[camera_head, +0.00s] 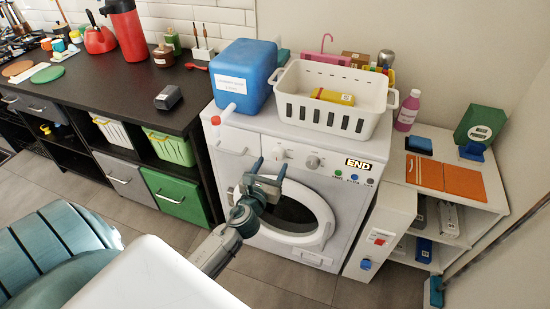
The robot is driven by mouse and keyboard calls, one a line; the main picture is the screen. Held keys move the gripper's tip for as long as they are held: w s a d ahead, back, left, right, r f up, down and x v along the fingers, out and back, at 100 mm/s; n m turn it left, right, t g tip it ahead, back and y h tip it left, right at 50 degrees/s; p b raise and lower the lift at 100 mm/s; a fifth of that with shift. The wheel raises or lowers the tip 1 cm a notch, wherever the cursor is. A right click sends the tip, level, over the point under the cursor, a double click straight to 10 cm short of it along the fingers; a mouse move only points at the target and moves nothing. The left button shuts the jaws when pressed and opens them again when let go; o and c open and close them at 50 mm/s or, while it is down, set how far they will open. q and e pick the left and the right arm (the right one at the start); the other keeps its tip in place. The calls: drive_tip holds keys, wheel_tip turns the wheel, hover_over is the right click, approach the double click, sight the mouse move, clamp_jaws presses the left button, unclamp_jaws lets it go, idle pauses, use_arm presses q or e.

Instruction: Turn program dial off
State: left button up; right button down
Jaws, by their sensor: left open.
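The white washing machine (340,215) stands in the middle of the view with its round door shut. Its front panel carries a larger round dial (313,162) and a smaller knob (280,154) to the left of it. I cannot read the dial's pointer position. A black label reading END (358,164) sits to the right of the dial, above several small coloured buttons. My left gripper (270,168) is open and empty in front of the machine, left of and below the larger dial in the picture. My right gripper is not in view.
A blue container (243,75) and a white basket (330,108) stand on the machine. The detergent drawer (233,142) is at the panel's left. A black counter (120,88) lies left. A low white shelf unit (440,215) stands right. The floor in front is clear.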

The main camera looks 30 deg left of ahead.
sight(277, 156)
use_arm(q)
drive_tip(key=shift+x, duration=1.85)
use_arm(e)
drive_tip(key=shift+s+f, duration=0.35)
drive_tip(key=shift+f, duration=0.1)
use_arm(q)
drive_tip(key=c, duration=1)
